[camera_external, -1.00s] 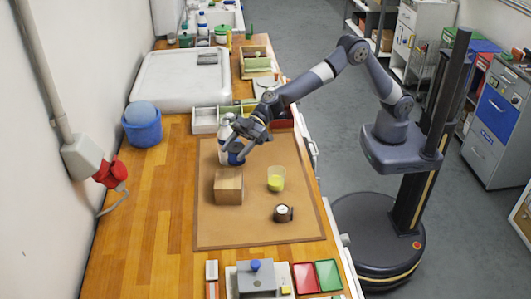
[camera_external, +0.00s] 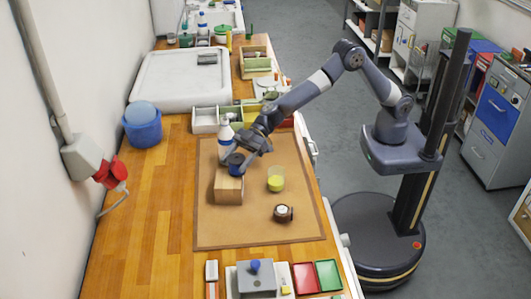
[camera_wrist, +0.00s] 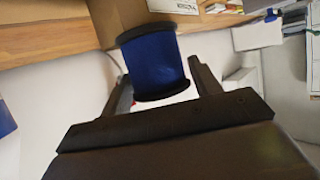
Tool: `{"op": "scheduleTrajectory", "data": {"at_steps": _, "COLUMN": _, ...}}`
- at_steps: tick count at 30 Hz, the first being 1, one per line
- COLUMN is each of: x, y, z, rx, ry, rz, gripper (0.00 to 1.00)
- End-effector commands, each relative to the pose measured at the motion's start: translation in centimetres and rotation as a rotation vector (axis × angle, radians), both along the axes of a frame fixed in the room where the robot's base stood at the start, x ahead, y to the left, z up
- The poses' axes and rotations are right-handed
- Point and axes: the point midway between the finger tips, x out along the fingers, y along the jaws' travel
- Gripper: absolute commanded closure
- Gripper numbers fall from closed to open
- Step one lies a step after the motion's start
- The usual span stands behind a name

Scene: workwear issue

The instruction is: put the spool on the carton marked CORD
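The spool is blue with dark end flanges. In the external view the spool (camera_external: 236,163) is over the back part of the brown carton's top, below my gripper (camera_external: 243,158). The carton (camera_external: 229,190) stands on the brown mat. I cannot tell whether the spool touches the carton. The carton's marking cannot be read in the external view.
A white spray bottle (camera_external: 225,138) stands just behind the carton. A cup with yellow-green contents (camera_external: 276,180) and a dark tape roll (camera_external: 283,213) are to the right on the mat (camera_external: 225,230). The mat's front is clear.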

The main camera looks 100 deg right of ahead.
Motion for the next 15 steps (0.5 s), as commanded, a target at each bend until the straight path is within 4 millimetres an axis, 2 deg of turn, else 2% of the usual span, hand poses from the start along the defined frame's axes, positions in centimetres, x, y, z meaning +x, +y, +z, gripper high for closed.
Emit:
{"op": "scheduleTrajectory", "data": {"at_steps": 1, "x": 0.00, "y": 0.00, "z": 0.03, "rx": 0.000, "ry": 0.000, "rz": 0.000, "gripper": 0.36}}
{"op": "scheduleTrajectory", "data": {"at_steps": 5, "x": 0.00, "y": 0.00, "z": 0.04, "rx": 0.000, "ry": 0.000, "rz": 0.000, "gripper": 0.26}}
{"op": "scheduleTrajectory", "data": {"at_steps": 15, "x": 0.00, "y": 0.00, "z": 0.33, "rx": -0.001, "ry": -0.001, "rz": 0.000, "gripper": 0.25}}
